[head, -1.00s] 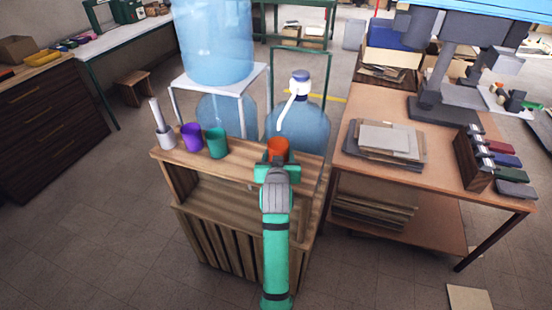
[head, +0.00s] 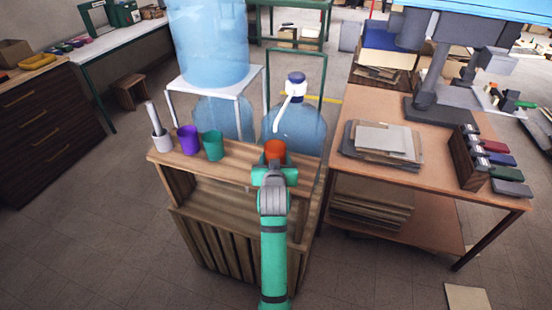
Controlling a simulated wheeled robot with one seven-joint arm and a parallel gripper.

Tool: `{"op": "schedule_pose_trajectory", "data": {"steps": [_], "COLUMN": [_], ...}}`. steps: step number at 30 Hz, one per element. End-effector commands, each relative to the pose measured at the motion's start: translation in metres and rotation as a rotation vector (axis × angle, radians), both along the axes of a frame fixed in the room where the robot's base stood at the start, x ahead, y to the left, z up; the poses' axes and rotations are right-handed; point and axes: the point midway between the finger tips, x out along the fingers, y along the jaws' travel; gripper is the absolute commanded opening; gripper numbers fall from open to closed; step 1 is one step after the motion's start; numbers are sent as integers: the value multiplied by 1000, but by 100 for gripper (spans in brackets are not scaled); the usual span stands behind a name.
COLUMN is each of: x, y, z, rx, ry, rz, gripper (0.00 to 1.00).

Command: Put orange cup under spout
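The orange cup (head: 275,151) is at the right end of the wooden stand's top shelf (head: 240,163), at my gripper (head: 275,165). My gripper reaches it from the front, and the fingers are mostly hidden by the gripper body, so I cannot tell whether they are shut on the cup. The white spout (head: 285,108) curves down from the blue-capped pump (head: 296,85) on a blue water bottle (head: 302,132) behind the shelf. Its tip is above and just behind the cup.
A teal cup (head: 213,146), a purple cup (head: 188,139) and a grey holder with a white stick (head: 161,138) stand left on the shelf. A large water bottle (head: 208,45) sits on a white rack behind. A workbench (head: 430,172) is close on the right.

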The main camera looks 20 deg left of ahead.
Motion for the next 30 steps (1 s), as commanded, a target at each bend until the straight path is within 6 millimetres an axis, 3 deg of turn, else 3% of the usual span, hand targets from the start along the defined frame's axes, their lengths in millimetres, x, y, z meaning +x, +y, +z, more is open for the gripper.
{"op": "schedule_pose_trajectory", "data": {"steps": [12, 13, 15, 25, 30], "x": [0, 0, 0, 0, -15], "y": [-2, -2, -2, -7, -9], "z": [-5, -5, -5, -5, 1], "rx": [0, 0, 0, -1, 0], "ry": [0, 0, 0, 1, 0], "rz": [-2, -2, -2, -9, -5], "gripper": [30, 57, 74, 74, 74]}}
